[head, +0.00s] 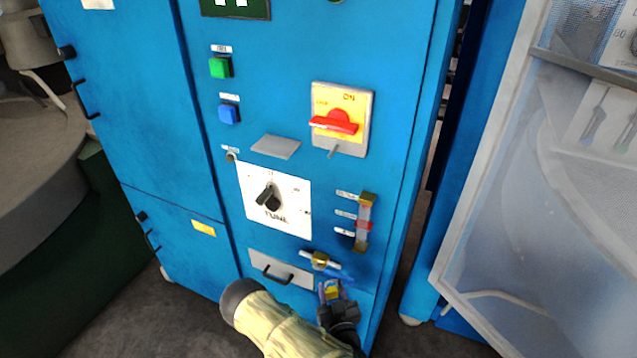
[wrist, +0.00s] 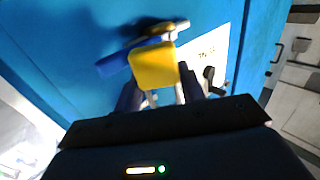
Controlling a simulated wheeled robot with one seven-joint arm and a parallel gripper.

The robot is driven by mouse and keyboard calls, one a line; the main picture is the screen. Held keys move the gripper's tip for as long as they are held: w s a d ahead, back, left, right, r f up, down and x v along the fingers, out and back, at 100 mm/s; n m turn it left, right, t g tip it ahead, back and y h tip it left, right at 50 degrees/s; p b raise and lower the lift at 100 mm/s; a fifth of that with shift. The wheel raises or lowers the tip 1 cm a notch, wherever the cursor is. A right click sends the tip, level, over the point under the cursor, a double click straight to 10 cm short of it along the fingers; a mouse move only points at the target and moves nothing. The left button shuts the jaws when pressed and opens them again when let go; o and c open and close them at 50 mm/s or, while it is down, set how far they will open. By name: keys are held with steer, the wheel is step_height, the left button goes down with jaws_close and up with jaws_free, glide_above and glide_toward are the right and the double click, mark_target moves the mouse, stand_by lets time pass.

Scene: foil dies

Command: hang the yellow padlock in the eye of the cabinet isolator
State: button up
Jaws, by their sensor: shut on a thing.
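The yellow padlock (head: 332,292) is held between the fingers of my gripper (head: 331,296), low in front of the blue cabinet. In the wrist view the padlock (wrist: 154,67) stands above the fingertips of my gripper (wrist: 158,92), which are shut on it; its shackle is hard to make out. The cabinet isolator (head: 351,101) is a yellow plate with a red handle (head: 334,123), well above my gripper in the head view. A small grey tab (head: 332,152) sticks out at its lower edge; I cannot tell whether it has a hole.
A brass valve (head: 320,260) with a blue lever (head: 340,275) sits close beside the padlock; the lever (wrist: 118,63) also shows in the wrist view. A sight gauge (head: 363,222) and a black-knobbed white panel (head: 292,208) are above.

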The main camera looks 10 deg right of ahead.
steer(key=w+a+r+m+h+p, duration=0.1)
steer(key=w+r+h, duration=0.1)
steer(key=r, duration=0.4)
steer(key=w+a+r+m+h+p, duration=0.1)
steer(key=w+a+r+m+h, duration=0.1)
steer(key=r, duration=0.5)
steer(key=s+r+m+g+h+p, duration=0.1)
steer(key=r+m+g+h+p, duration=0.1)
steer(key=r, duration=0.7)
steer(key=s+a+r+m+g+h+p, duration=0.1)
steer(key=r+h, duration=0.3)
steer(key=r, duration=0.5)
steer(key=s+a+r+m+g+h+p, duration=0.1)
steer(key=s+r+m+g+h+p, duration=0.1)
steer(key=r, duration=0.7)
steer(key=shift+s+m+g+h+p, duration=0.25)
steer(key=shift+m+g+h+p, duration=0.55)
steer(key=shift+m+h+p, duration=0.25)
steer(key=shift+w+d, duration=0.1)
steer(key=shift+w, duration=0.1)
steer(key=w+d+f+b, duration=0.1)
steer(key=w+d+b, duration=0.1)
steer(key=w+d, duration=0.3)
steer(key=shift+w+d+b, duration=0.25)
steer(key=shift+w+b, duration=0.1)
steer(key=shift+w, duration=0.9)
